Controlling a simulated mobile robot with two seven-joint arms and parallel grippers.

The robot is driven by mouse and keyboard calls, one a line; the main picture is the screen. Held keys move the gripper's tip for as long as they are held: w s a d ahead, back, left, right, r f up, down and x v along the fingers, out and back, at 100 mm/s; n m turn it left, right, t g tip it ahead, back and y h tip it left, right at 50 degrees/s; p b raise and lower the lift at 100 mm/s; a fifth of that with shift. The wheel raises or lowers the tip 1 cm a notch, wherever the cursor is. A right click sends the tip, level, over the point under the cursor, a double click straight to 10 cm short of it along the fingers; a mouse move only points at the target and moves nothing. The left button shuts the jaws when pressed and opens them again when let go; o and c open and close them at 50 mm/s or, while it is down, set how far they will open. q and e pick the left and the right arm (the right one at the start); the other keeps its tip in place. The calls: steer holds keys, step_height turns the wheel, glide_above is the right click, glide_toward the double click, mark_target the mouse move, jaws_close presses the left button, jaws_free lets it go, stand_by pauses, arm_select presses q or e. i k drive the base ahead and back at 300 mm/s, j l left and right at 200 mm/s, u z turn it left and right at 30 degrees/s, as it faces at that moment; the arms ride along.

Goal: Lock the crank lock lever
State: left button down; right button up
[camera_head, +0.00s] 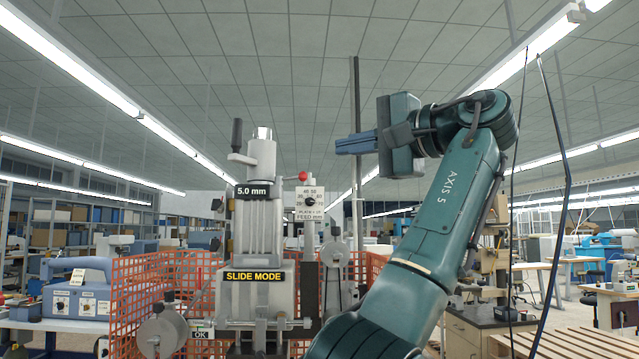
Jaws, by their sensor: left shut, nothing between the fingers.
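The foil stamping machine (260,230) stands left of the middle, with "SLIDE MODE" and "5.0 mm" labels on its front. A crank with an upright black handle (237,135) is at its top left. A short lever with a red ball knob (303,176) sticks out to the right of the head; I cannot tell for sure that it is the lock lever. My left gripper (338,146) is shut and empty, pointing left. In the picture it is above and right of the red knob, apart from it. My right gripper is not in view.
A dial panel (309,203) sits just below the red knob. Orange mesh fencing (140,300) surrounds the machine. A thin dark post (356,100) rises behind my gripper. A blue machine (75,288) stands on a bench at left, and a wooden pallet (570,343) lies at lower right.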

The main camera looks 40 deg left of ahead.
mark_target(302, 177)
steer(key=i+j, duration=0.65)
steer(key=i, duration=0.1)
